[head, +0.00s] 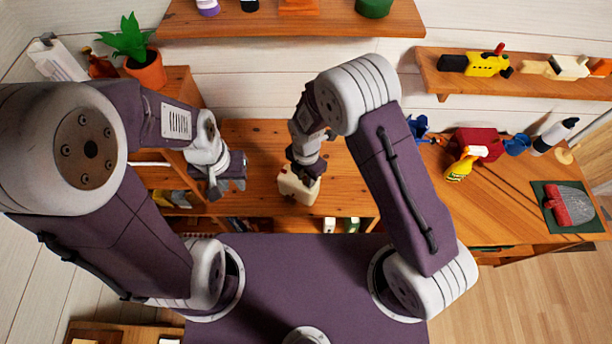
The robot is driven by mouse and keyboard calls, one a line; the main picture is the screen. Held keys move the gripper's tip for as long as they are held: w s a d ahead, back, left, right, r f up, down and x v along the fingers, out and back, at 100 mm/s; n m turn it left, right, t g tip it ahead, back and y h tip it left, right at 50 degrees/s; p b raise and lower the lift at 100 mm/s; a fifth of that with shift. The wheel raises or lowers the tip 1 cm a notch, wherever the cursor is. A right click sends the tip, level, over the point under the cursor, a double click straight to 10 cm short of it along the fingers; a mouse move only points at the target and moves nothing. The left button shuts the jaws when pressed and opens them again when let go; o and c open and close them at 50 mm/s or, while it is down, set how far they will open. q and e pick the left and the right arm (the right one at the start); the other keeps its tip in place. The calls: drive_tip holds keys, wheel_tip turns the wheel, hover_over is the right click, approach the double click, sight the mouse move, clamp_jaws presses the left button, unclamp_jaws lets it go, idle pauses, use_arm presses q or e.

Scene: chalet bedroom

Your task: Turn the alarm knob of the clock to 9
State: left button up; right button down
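A small cream, box-like object (298,188), which looks like the clock, is near the front edge of the wooden surface in the middle. Its dial, knob and numbers cannot be made out. My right gripper (306,174) points down at the top of it and covers part of it. I cannot tell whether its fingers touch or hold anything there. My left gripper (228,190) is left of the clock, apart from it and empty, with its fingers seeming spread.
A potted plant (146,70) stands at the back left. A wooden shelf (290,24) runs along the wall above.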

drive_tip(key=shift+s, duration=0.1)
drive_tip(key=shift+m, duration=0.6)
drive_tip(key=shift+m+b, duration=0.5)
drive_tip(key=shift+m, duration=0.5)
idle(0.4)
drive_tip(key=c, duration=1.2)
unclamp_jaws()
drive_tip(key=shift+o, duration=0.2)
